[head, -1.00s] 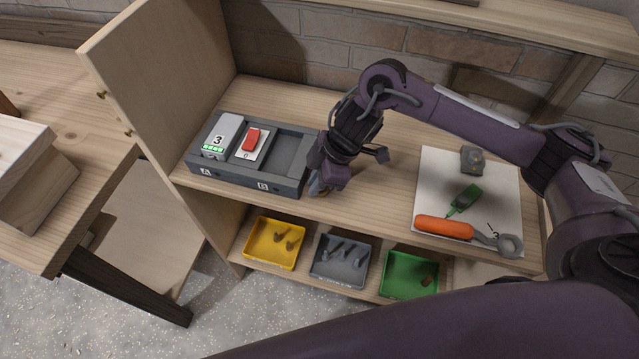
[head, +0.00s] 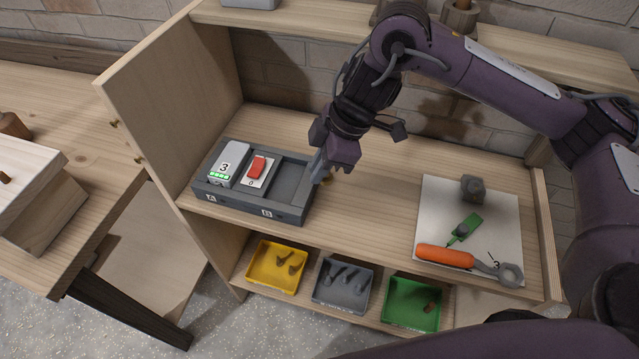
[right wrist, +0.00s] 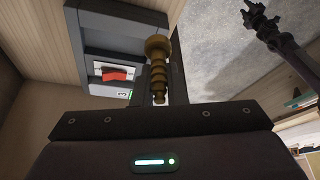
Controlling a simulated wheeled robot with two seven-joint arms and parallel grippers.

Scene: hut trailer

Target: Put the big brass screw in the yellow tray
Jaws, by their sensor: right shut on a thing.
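My right gripper (head: 325,170) is shut on the big brass screw and holds it just above the shelf, beside the right end of the grey two-bay holder. In the right wrist view the brass screw (right wrist: 157,65) stands out between the fingers, its round head away from the palm. In the head view the gripper mostly hides it. The yellow tray (head: 263,281) is on the lower shelf, below and left of the gripper, with a couple of brownish screws in it. My left gripper is not seen in the head view.
The grey holder (head: 240,204) carries a grey box marked 3 and a red switch (head: 257,167). A grey tray (head: 325,299) and a green tray (head: 398,319) stand right of the yellow one. A white sheet (head: 431,204) holds an orange-handled tool (head: 445,256). The upper shelf overhangs the back.

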